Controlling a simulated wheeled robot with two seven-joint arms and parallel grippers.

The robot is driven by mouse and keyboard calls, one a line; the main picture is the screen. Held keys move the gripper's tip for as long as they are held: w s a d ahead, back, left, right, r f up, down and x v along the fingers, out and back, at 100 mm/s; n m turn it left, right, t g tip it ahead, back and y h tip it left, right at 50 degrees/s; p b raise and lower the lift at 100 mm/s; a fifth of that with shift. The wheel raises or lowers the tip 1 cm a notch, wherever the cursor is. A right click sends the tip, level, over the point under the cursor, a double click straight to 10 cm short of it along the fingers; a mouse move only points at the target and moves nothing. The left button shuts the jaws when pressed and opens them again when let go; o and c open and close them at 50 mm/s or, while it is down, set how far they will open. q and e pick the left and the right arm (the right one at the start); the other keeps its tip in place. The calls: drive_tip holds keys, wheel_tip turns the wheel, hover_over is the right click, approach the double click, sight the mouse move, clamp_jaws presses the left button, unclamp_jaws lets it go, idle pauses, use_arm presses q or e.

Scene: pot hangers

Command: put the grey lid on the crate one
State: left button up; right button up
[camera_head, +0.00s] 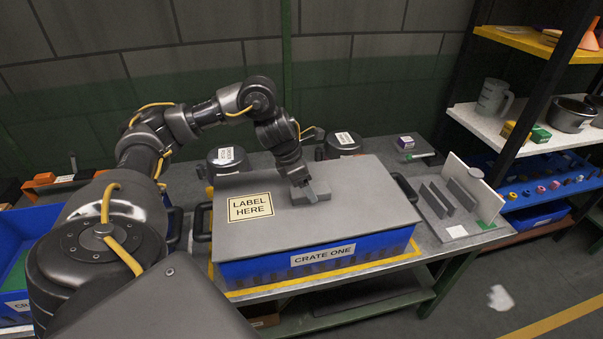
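The grey lid (350,205) lies flat over the top of crate one (270,270), a blue box with a "CRATE ONE" label on its front. The lid's front edge lines up with the crate's upper edge, and no clear gap shows between them. A small block-like handle (325,195) rises from the middle of the lid. My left gripper (312,190) reaches down from the back to this handle, with its fingertips at or around it. The fingers are too small and partly hidden to show if they are closed on it. My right gripper is out of view.
The crate stands on a grey workbench inside a yellow outline (325,277). Dark canisters (228,160) are behind it. Another blue crate (30,235) is at far left.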

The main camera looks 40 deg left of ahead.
use_arm(q)
drive_tip(key=p+v, duration=0.2)
drive_tip(key=v, duration=0.8)
drive_tip(key=shift+p, duration=0.3)
drive_tip(key=shift+s, duration=0.1)
